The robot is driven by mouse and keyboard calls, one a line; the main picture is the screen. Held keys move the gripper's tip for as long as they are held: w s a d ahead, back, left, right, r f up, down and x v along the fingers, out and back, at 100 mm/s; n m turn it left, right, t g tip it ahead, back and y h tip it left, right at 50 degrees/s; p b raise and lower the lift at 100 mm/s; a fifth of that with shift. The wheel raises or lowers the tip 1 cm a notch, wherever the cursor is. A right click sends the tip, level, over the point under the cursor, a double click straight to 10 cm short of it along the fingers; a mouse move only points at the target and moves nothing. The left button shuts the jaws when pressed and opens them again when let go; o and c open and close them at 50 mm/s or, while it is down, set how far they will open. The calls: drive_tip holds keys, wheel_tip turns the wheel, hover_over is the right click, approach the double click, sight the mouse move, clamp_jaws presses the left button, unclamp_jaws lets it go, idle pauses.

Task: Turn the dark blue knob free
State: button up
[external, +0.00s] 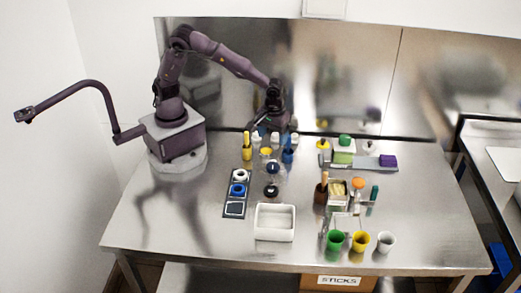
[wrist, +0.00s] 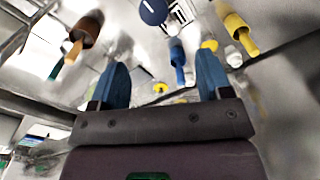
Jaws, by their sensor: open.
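The dark blue knob (external: 272,168) is a small round cap near the middle of the table, on what looks like a clear holder. In the wrist view a round dark blue top with a pale line, likely the same knob (wrist: 153,11), is cut by the top edge. My gripper (external: 274,130) is behind the knob, towards the back wall, pointing down over several small bottles. In the wrist view its two blue fingers (wrist: 162,75) are spread with nothing held between them. The knob lies beyond the fingertips, apart from them.
Yellow (external: 247,152) and blue (external: 288,156) upright holders flank the knob's area. A panel with white and blue rings (external: 238,189) is on the left. A black round piece (external: 271,190) and a white bin (external: 275,222) are in front. Cups (external: 335,241) stand front right.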

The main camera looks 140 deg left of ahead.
sight(273, 165)
drive_tip(key=f, duration=0.4)
drive_tip(key=f+n, duration=0.1)
drive_tip(key=f, duration=0.3)
drive_tip(key=f+n, duration=0.1)
drive_tip(key=f, duration=0.3)
drive_tip(key=shift+w+d+f, duration=0.1)
drive_tip(key=shift+w+f, duration=0.05)
drive_tip(key=shift+w, duration=0.15)
drive_tip(key=shift+c, duration=0.5)
drive_tip(key=c, duration=0.8)
drive_tip(key=shift+c, duration=0.2)
